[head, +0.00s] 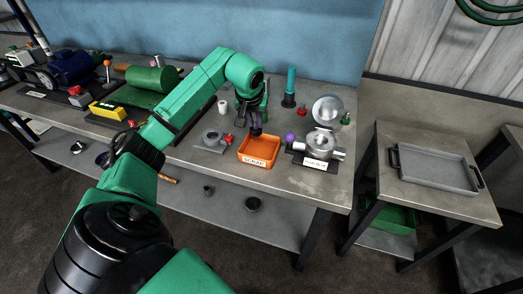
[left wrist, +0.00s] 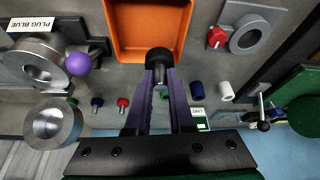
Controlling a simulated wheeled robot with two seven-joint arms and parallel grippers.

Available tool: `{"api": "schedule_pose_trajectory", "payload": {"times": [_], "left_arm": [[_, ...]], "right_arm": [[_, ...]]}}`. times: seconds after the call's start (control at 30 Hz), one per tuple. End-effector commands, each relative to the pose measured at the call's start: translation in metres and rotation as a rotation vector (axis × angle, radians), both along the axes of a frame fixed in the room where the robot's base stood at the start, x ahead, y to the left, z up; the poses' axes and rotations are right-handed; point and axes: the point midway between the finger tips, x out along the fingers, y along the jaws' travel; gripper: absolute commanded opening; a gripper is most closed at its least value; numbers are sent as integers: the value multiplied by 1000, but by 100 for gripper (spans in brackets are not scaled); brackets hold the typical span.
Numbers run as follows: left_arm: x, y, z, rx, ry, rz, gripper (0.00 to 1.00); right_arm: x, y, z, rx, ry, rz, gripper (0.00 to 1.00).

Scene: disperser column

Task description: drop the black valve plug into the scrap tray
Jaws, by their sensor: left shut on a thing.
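My left gripper (head: 255,129) is shut on the black valve plug (left wrist: 158,60), which sits between the purple-grey fingertips in the left wrist view. The orange scrap tray (head: 258,158) stands on the bench with a white SCRAP label on its front. It also shows in the left wrist view (left wrist: 121,38). The fingertips are over the back part of the tray in the head view. The plug overlaps the tray's edge in the left wrist view; its exact height above the tray I cannot tell. My right gripper is not in view.
A steel valve body (head: 322,143) with a purple ball handle (head: 290,138) stands right of the tray. A grey flanged fitting (head: 210,140) is to its left. Small red (head: 302,109) and green (head: 345,118) plugs stand behind. A grey tray (head: 436,172) lies on the side table.

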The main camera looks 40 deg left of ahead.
Motion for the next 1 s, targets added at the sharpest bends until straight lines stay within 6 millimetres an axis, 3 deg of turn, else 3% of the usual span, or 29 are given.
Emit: {"api": "schedule_pose_trajectory", "payload": {"times": [0.23,0.27,0.3,0.33,0.73,0.87,1.0], "left_arm": [[0,0,0,0,0,0,0],[0,0,0,0,0,0,32],[0,0,0,1,0,0,47],[0,0,0,1,0,0,56],[-2,-1,8,4,-3,1,56],[-11,-6,33,4,-6,0,56],[-26,-14,75,3,-8,1,56]], "right_arm": [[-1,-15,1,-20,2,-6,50],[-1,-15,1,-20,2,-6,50],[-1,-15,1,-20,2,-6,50],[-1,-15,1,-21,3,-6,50],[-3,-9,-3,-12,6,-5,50],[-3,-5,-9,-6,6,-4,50],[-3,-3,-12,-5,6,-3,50]]}}
